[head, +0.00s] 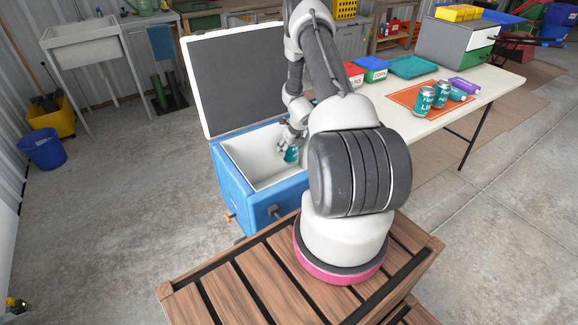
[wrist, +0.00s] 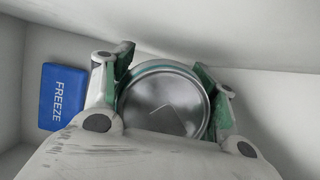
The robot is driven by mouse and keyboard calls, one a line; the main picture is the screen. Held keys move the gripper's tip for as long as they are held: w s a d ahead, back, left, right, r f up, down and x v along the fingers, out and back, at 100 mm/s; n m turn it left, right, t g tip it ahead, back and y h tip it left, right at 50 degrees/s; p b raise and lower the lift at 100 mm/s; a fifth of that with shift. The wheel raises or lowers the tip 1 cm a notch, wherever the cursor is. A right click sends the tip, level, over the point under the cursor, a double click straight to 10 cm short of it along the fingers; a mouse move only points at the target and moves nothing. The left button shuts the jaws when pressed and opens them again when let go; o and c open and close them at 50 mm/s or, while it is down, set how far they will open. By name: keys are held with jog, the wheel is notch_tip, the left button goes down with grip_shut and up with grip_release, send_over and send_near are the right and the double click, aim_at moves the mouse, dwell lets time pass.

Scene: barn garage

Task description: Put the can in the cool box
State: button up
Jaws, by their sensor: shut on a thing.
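The blue cool box (head: 229,184) stands open on the floor, its lid (head: 236,80) raised at the back. My gripper (head: 289,147) is inside its white interior. It is shut on a teal can (head: 291,155). In the wrist view the can's silver end (wrist: 163,102) faces the camera, between the green-padded fingers (wrist: 165,88). The can is below the rim level and near an inner wall. Whether it touches the box floor I cannot tell. My arm hides the right part of the box.
A blue freeze pack (wrist: 62,96) lies in the box, left of the gripper in the wrist view.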

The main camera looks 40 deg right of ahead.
notch_tip(320, 180, down, 10)
jog(key=shift+r, duration=0.15)
dwell(0.3)
jog(key=o, duration=1.3)
jog(key=shift+o, duration=0.2)
